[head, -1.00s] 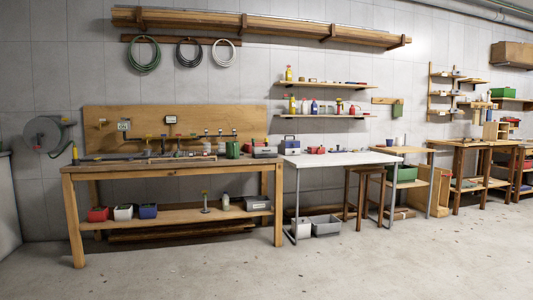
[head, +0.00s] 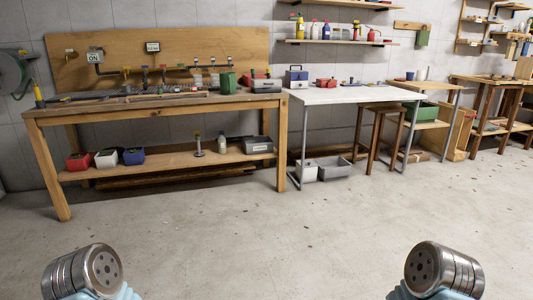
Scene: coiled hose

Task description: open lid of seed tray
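No seed tray can be made out for certain in the head view. Small boxes and tools stand on the wooden workbench (head: 160,109) and on the white table (head: 352,96), too small to tell which has a lid. Round metal parts of my two arms show at the bottom left and bottom right, above the floor and well short of the benches. The fingers of both grippers are out of view.
Wide bare concrete floor (head: 270,230) lies in front of the benches. A wooden stool (head: 378,135) stands by the white table. Grey bins (head: 335,168) sit on the floor beneath it. Red, white and blue pots (head: 105,158) stand on the workbench's lower shelf.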

